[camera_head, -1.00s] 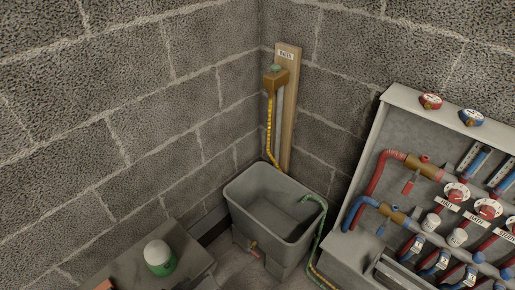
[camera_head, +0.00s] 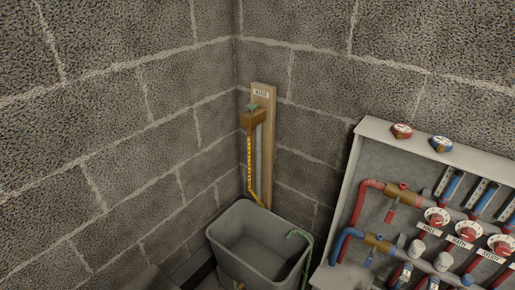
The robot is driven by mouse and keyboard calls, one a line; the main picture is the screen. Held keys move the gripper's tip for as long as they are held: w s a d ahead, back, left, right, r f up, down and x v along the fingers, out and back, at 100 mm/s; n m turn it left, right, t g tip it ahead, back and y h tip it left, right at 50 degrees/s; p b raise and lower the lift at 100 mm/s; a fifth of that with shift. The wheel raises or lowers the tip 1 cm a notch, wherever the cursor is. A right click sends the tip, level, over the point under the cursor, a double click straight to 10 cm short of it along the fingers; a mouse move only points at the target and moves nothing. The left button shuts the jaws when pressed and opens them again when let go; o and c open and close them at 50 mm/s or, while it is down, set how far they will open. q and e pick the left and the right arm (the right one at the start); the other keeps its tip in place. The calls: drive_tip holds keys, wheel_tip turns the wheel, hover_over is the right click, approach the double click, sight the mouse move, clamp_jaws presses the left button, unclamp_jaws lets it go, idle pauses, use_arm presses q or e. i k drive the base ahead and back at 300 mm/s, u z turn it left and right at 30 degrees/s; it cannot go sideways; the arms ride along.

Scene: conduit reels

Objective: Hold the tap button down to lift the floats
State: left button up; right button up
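A brass tap block (camera_head: 253,118) with a green top (camera_head: 252,107) is fixed to a wooden board (camera_head: 265,150) in the room's corner. The green top looks like the button; the view is too small to tell whether it is pressed. A small label, hard to read, sits at the board's top. A yellow hose (camera_head: 250,165) hangs from the tap block toward a grey tub. Float gauges (camera_head: 481,194) with blue in their tubes stand at the right of the manifold cabinet. Neither of my grippers is in view.
The grey tub (camera_head: 222,250) stands below the tap, with a green hose (camera_head: 303,240) over its right rim. The manifold cabinet (camera_head: 350,170) with red and blue pipes, valves and dials fills the right side. Block walls (camera_head: 110,130) close off the left and back.

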sight(252, 106)
drive_tip(key=k, duration=0.65)
drive_tip(key=z, duration=0.65)
drive_tip(key=i, duration=0.75)
drive_tip(key=z, duration=0.45)
drive_tip(key=i, duration=0.9)
drive_tip(key=u, duration=0.45)
